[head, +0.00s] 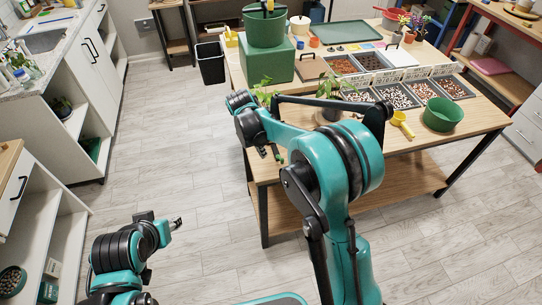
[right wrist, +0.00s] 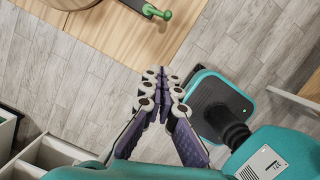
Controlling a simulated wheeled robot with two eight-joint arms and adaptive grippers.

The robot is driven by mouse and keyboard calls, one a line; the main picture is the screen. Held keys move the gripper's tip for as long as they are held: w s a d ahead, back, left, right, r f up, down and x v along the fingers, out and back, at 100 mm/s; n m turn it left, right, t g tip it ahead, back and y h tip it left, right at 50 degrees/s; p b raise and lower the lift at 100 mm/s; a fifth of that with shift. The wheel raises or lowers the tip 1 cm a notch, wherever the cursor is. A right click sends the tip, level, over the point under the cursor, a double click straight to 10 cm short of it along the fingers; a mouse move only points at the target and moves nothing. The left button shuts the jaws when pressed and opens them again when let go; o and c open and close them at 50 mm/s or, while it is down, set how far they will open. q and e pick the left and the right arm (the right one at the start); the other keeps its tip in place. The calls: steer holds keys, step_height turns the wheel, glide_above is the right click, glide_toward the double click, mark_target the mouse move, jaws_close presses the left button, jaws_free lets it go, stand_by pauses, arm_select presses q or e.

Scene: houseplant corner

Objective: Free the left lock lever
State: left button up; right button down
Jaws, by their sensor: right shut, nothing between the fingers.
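My right gripper (right wrist: 165,75) is shut and empty in the right wrist view. Its fingertips are together, apart from the lever-like part and seen over the floor by the table's near left corner. In the head view my right arm hides much of this gripper. A dark lever-like part with green ends (right wrist: 148,9) shows at the top of the right wrist view, cut by the edge. Dark green parts (head: 270,153) also show near that corner in the head view. I cannot tell which is the left lock lever. My left gripper (head: 177,222) is small at lower left, over floor.
The wooden table (head: 470,125) holds a green box (head: 266,62), a green pot (head: 265,28), trays of pebbles, a yellow scoop (head: 402,124) and a green bowl (head: 442,114). A potted plant stands behind my right arm.

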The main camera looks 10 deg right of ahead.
steer(key=b+x, duration=0.3)
steer(key=x, duration=0.7)
steer(key=shift+d+b, duration=0.15)
steer(key=shift+b, duration=0.25)
steer(key=shift+w+d+r+b, duration=0.1)
steer(key=shift+w+d+b, duration=0.15)
steer(key=shift+d, duration=0.3)
steer(key=shift+w+d+r+b, duration=0.1)
steer(key=shift+w+d, duration=0.1)
steer(key=shift+d, duration=0.4)
steer(key=shift+w+d, duration=0.25)
steer(key=shift+d, duration=0.3)
